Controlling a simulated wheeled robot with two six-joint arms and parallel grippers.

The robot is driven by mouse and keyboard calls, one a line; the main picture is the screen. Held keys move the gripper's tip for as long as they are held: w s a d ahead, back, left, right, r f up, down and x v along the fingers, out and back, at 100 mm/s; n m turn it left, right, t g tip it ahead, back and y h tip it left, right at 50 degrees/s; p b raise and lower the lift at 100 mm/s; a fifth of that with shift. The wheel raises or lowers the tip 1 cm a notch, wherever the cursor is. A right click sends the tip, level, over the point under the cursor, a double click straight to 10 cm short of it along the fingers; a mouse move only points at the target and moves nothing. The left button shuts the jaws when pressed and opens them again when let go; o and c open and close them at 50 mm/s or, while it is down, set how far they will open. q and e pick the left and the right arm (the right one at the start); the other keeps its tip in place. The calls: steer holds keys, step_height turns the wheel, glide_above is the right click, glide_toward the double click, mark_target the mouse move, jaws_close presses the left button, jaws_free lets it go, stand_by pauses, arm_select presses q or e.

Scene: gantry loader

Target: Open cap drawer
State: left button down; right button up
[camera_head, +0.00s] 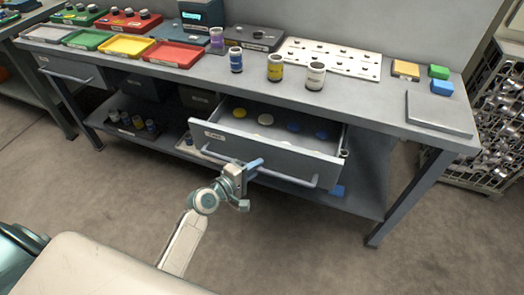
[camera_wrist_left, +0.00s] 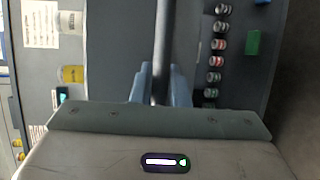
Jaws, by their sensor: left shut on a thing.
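The grey cap drawer (camera_head: 262,153) sits under the workbench and is pulled out toward me. Inside it lie yellow, pale and blue caps (camera_head: 293,127). A long bar handle (camera_head: 290,178) runs along its front. My left gripper (camera_head: 252,166) is shut on the bar handle near its left half. In the left wrist view the bar (camera_wrist_left: 163,45) passes between the two blue-grey fingers (camera_wrist_left: 160,85). My right gripper is not in view.
Coloured trays (camera_head: 126,46) stand at the left. A lower shelf (camera_head: 350,198) runs below the drawer. A wire cage (camera_head: 490,130) stands at the right. The floor before the bench is clear.

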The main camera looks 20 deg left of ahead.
arm_select(q)
steer(key=s, duration=0.7)
steer(key=shift+s+a, duration=0.15)
steer(key=shift+s, duration=0.05)
steer(key=c, duration=1.4)
jaws_free()
